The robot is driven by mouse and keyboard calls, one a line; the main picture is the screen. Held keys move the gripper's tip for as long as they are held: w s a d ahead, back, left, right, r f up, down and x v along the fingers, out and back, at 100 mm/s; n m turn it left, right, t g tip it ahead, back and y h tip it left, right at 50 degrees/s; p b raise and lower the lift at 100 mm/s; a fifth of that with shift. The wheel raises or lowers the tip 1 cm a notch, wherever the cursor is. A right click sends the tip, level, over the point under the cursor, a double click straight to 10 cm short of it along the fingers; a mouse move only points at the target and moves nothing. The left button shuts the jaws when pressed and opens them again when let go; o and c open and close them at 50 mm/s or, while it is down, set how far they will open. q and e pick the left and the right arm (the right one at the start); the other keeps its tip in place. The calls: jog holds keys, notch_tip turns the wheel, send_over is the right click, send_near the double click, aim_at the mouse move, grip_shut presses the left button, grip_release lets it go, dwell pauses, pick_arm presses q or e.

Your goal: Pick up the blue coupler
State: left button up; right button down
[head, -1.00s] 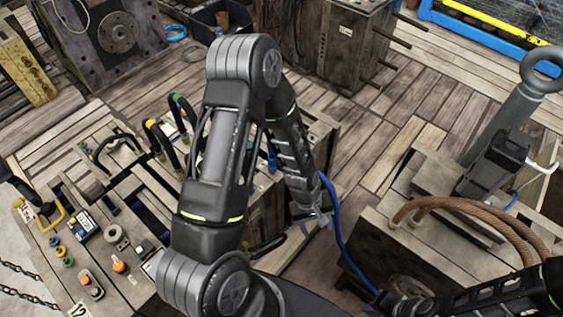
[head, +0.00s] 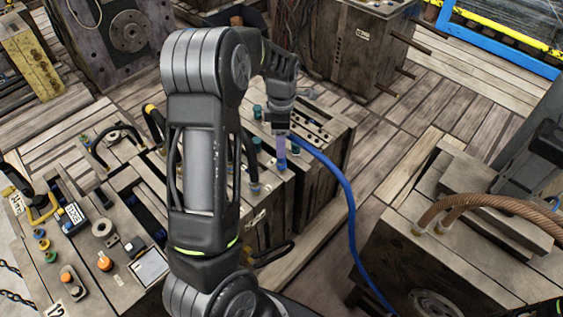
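The blue coupler (head: 282,164) shows as a small blue piece at the edge of the wooden mould block, right of centre in the head view. A blue hose (head: 345,190) starts close beside it and curves down to the bottom edge. My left gripper (head: 283,148) points down right above the coupler, its fingertips at or very near the coupler's top. The fingers overlap in this view, so I cannot tell whether they are closed or touching it.
The mould block (head: 318,185) also carries several small teal and blue fittings and black hoses with yellow or blue ends. Another wooden block (head: 420,260) with brown hoses (head: 480,205) stands at right. Planked floor (head: 395,125) lies open between the blocks.

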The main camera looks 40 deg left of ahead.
pick_arm(q)
jog(key=shift+f, duration=0.1)
jog(key=shift+f, duration=1.25)
notch_tip(320, 180, down, 5)
jog(key=shift+s+f, duration=0.1)
jog(key=shift+c, duration=0.3)
grip_shut()
dwell(0.4)
